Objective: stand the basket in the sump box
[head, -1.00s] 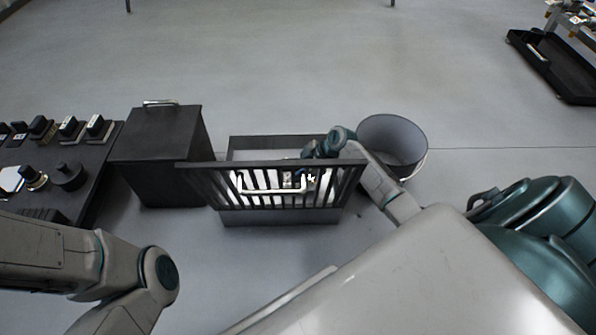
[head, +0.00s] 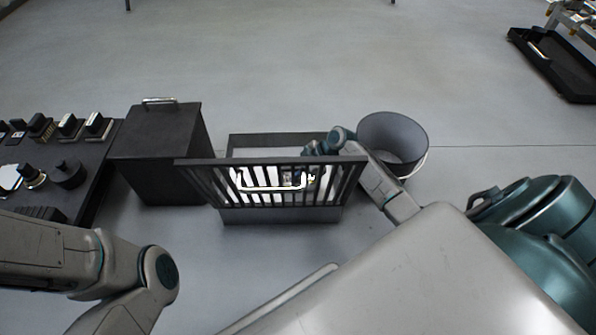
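The sump box (head: 279,140) is an open dark metal box on the floor in mid view. A dark slatted panel (head: 270,160) with a silver handle (head: 268,189) stands tilted along its front side and hides much of the inside. Bright white shows between the slats. I cannot make out a separate basket for certain. My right gripper (head: 309,177) reaches down behind the panel at the right end of the box. Its fingers are mostly hidden by the slats, so its grip does not show. My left arm is at lower left, its gripper out of view.
A closed black box (head: 160,150) with a silver handle stands close left of the sump box. A round grey bucket (head: 393,140) stands close right, by my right forearm. A dark bench with fittings (head: 95,165) is at far left. The floor behind is clear.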

